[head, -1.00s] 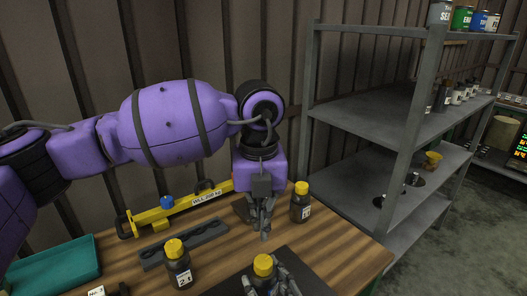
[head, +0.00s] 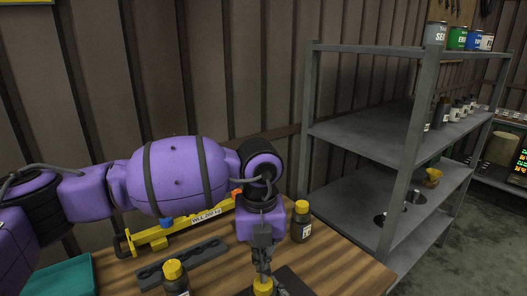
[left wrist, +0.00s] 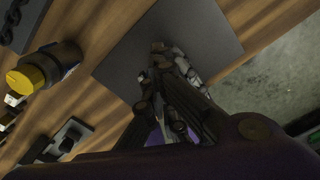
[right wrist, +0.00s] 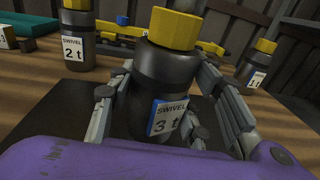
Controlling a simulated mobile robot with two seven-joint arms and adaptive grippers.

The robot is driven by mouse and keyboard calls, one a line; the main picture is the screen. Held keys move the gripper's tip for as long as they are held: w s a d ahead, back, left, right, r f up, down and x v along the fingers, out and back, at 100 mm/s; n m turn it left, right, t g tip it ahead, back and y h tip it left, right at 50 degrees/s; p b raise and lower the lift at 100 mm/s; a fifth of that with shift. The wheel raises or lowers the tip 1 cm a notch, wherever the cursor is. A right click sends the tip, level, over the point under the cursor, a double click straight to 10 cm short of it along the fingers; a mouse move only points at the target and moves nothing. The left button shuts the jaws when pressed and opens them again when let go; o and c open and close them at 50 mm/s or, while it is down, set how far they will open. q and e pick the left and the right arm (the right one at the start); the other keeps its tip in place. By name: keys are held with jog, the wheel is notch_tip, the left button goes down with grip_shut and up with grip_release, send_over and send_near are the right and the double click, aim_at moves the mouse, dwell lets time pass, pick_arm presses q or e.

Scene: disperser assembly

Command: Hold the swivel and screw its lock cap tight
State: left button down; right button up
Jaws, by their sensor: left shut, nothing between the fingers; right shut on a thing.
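The dark swivel body with a "SWIVEL 3 t" label (right wrist: 142,80) stands upright in the right wrist view with its yellow lock cap (right wrist: 174,27) on top. My right gripper (right wrist: 165,95) is shut around the body, one finger on each side. In the head view the yellow cap (head: 263,285) shows at the bottom edge; the body below is out of frame. My left gripper (head: 262,268) points down just above or at this cap, fingers together and empty; I cannot tell whether it touches. In the left wrist view its fingers (left wrist: 165,85) partly hide the area beneath.
A swivel marked 2 t (right wrist: 77,40) and one marked 1 t (right wrist: 257,65) stand nearby on the wooden table (head: 335,262). A grey holed rack (head: 182,262) and a yellow beam (head: 180,228) lie behind. A dark mat (left wrist: 120,60) lies beneath. A metal shelf (head: 365,130) stands right.

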pick_arm(q)
jog(key=shift+s+a+f, duration=0.2)
jog(key=shift+a+f, duration=0.05)
jog(key=shift+f, duration=0.35)
pick_arm(e)
jog(key=shift+s+f, duration=0.15)
jog(key=shift+f, duration=0.1)
pick_arm(q)
jog(key=shift+s+d, duration=0.3)
jog(key=shift+s, duration=0.45)
jog(key=shift+d, duration=0.45)
pick_arm(e)
jog(key=shift+r, duration=0.1)
pick_arm(q)
jog(key=shift+w, duration=0.15)
pick_arm(e)
jog(key=shift+d, duration=0.1)
pick_arm(q)
jog(key=shift+w, duration=0.25)
jog(key=shift+w+r, duration=0.25)
jog(key=shift+r, duration=0.1)
jog(key=shift+w+r, duration=0.1)
jog(key=shift+r, duration=2.85)
pick_arm(e)
jog(key=o, duration=1.7)
